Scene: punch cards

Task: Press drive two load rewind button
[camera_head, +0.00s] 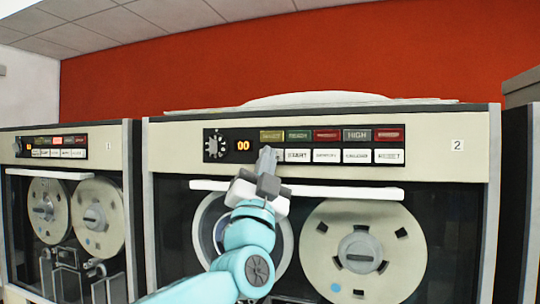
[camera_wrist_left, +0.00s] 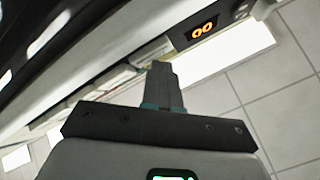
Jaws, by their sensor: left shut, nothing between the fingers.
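The drive marked 2 (camera_head: 457,146) fills the middle of the head view. Its dark control panel (camera_head: 226,132) holds a row of coloured indicators over a row of white buttons. My left gripper (camera_head: 267,154) is shut and empty, tips pointing up at the left end of the white row. It hides whatever button is there, and I cannot tell whether it touches the panel. In the left wrist view the shut fingers (camera_wrist_left: 164,72) lie below the orange 00 display (camera_wrist_left: 204,29).
A white handle bar (camera_head: 345,192) runs below the panel, behind my gripper. Two tape reels sit below it; the right reel (camera_head: 325,265) is clear and my arm partly covers the left one. Another drive (camera_head: 100,158) stands at the left. A red wall is behind.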

